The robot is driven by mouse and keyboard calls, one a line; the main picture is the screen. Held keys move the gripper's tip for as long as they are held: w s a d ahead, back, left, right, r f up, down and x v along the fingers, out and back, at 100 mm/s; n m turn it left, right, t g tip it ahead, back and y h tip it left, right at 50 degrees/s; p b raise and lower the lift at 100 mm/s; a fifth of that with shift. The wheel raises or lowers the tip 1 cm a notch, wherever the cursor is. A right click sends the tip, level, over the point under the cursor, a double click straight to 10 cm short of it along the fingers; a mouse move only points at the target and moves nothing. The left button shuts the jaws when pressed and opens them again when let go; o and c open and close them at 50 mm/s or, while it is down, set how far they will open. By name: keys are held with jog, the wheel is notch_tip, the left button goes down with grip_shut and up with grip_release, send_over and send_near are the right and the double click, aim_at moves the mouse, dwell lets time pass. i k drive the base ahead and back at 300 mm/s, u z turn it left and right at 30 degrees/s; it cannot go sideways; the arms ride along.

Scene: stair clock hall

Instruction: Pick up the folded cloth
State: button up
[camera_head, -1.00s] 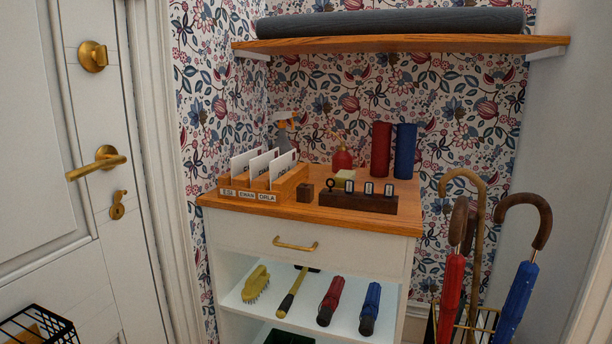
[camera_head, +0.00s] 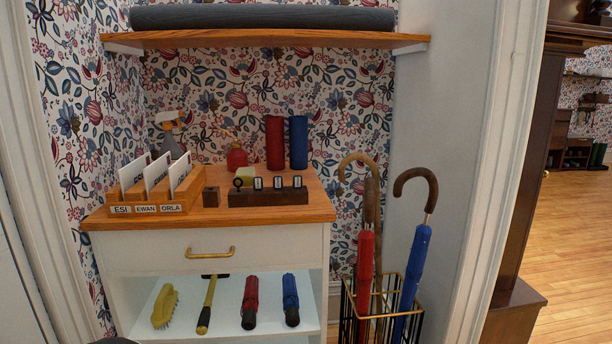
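A small pale yellow-green item (camera_head: 246,174), perhaps the folded cloth, lies on the wooden top of the cabinet (camera_head: 290,213). It is behind the dark block with upright tags (camera_head: 268,197), which hides its lower part. I cannot tell for sure that it is cloth. My gripper is not in view, so its state does not show.
On the top stand a letter rack (camera_head: 155,190), a spray bottle (camera_head: 171,135), a red oil can (camera_head: 236,156), and red (camera_head: 275,143) and blue (camera_head: 298,142) cylinders. A shelf (camera_head: 270,39) overhangs. An umbrella stand (camera_head: 380,305) is at right; open floor (camera_head: 575,240) lies beyond.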

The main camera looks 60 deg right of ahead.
aim_at(247, 174)
jog(key=z, duration=0.25)
jog(key=i, duration=0.65)
jog(key=z, duration=1.8)
